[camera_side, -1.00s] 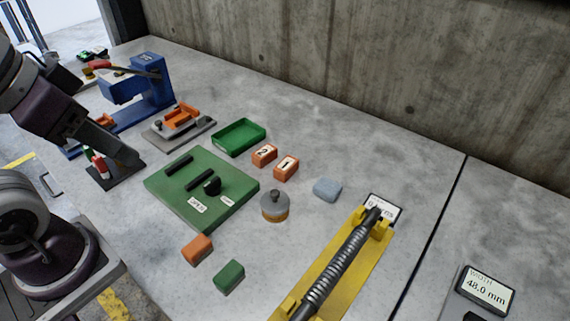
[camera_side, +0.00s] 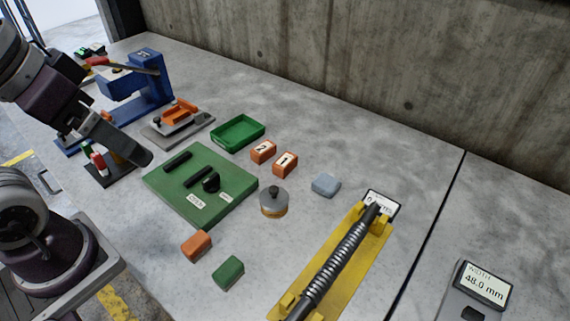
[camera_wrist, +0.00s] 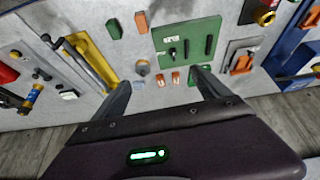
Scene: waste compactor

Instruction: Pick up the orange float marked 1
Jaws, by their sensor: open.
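The orange float marked 1 (camera_side: 285,163) is a small block lying on the grey bench, its white label facing the side camera. The orange float marked 2 (camera_side: 263,151) lies just left of it. In the wrist view the float marked 1 (camera_wrist: 176,78) appears small and distant, between my fingertips in the picture; its label is too small to read there. My gripper (camera_wrist: 161,78) is open and empty, its fingers wide apart. In the side view my arm's end is at the left, beside the green board, well away from the float.
A green tray (camera_side: 238,132) lies behind the floats, a green board (camera_side: 225,185) to their left. A round grey weight (camera_side: 274,203) and blue-grey block (camera_side: 326,184) are close by. A yellow spring fixture (camera_side: 345,262) stands to the right. Open bench lies behind the floats.

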